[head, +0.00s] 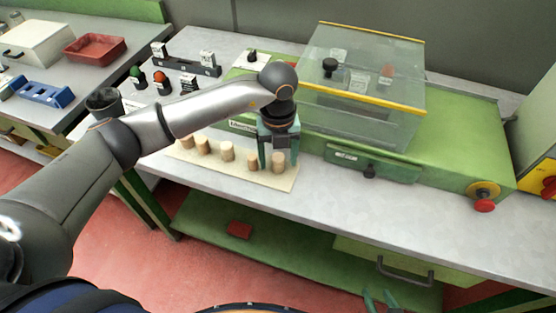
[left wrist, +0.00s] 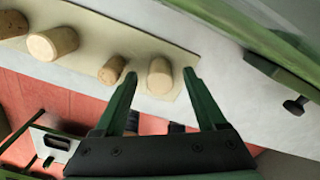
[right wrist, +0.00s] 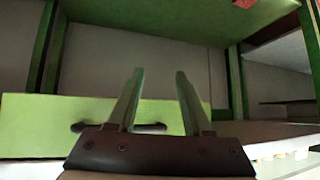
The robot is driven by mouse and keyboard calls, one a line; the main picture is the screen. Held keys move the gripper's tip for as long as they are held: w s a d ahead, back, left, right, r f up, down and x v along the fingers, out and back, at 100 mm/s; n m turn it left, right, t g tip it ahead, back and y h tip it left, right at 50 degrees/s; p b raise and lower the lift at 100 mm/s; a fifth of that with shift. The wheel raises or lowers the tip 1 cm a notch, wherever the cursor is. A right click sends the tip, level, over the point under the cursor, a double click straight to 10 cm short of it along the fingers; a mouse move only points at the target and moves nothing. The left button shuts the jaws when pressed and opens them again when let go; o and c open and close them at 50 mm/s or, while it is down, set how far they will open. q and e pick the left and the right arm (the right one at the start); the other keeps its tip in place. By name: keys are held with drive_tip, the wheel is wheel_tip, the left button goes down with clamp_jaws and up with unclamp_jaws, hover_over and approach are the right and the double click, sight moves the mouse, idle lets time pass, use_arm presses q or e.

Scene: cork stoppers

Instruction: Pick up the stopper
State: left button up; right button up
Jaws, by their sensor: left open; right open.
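Several cork stoppers stand in a row on a beige mat (head: 222,171) near the front edge of the table. The rightmost stopper (head: 278,161) is directly at my left gripper (head: 272,164). In the left wrist view this stopper (left wrist: 159,76) lies between the two open fingertips of my left gripper (left wrist: 161,74); I cannot tell whether they touch it. A smaller stopper (left wrist: 112,69) is just outside the left fingertip. My right gripper (head: 381,300) is open and empty, low at the bottom edge of the head view, and it also shows in the right wrist view (right wrist: 160,72).
A green machine with a clear cover (head: 360,75) stands behind and right of the mat. A dark cup (head: 104,102) and a black rack (head: 187,65) are at the left. A red piece (head: 239,230) lies on the green lower shelf (head: 290,262).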

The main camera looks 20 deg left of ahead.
use_arm(q)
drive_tip(key=shift+c, duration=0.2)
clamp_jaws()
idle(0.3)
